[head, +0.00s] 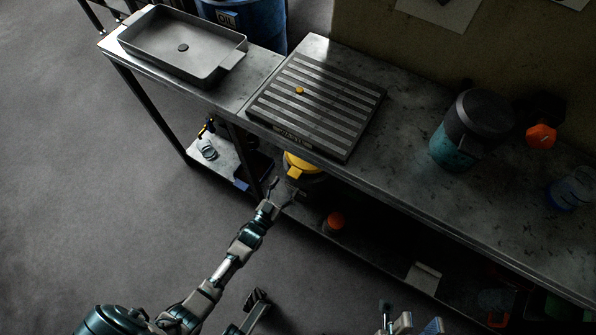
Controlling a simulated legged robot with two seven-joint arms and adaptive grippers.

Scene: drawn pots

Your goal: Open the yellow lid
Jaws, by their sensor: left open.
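The yellow lid (299,163) sits on a dark round pot (308,179) on the shelf below the bench, partly hidden by the bench edge. A yellow tab on the lid faces my side. My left gripper (279,188) is open and empty, just in front of and slightly left of the pot and lid. I cannot tell whether it touches the pot. My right gripper (411,318) shows only partly at the bottom edge, far from the lid; its jaw state is unclear.
The metal bench (395,175) overhangs the shelf. On it are a grey tray (205,62), a striped grate (335,107) with a small yellow knob (299,90), and a teal-and-black container (455,150). The floor (90,190) at left is clear.

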